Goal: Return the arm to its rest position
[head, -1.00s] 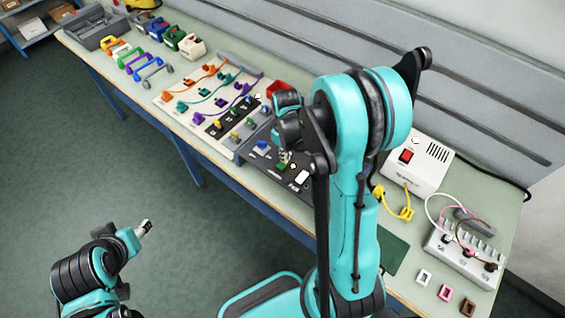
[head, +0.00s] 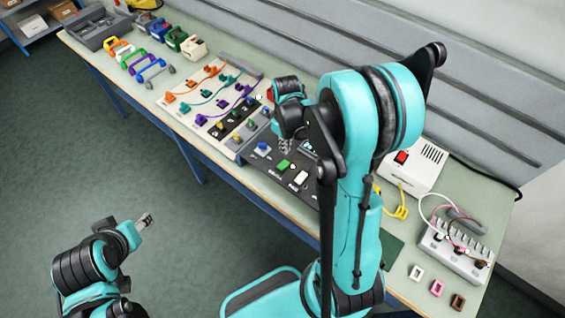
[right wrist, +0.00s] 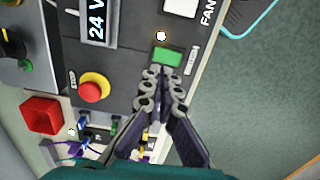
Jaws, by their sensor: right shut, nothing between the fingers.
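My right arm (head: 355,200) is teal and black and reaches over the bench in the head view. Its gripper (head: 285,146) is above the black control panel, near the green button (head: 283,164), and looks apart from it. In the right wrist view, the right gripper (right wrist: 165,88) is shut and empty, with its fingertips just short of the green button (right wrist: 167,56). My left gripper (head: 147,220) hangs over the floor at lower left, away from the bench; it is too small to tell whether its fingers are open.
The bench (head: 215,42) carries the panel with cables and knobs. A white power box (head: 413,165) and a grey terminal block (head: 455,255) stand right of my right arm. A red emergency button (right wrist: 94,88) is close to the gripper. The floor (head: 200,250) in front is clear.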

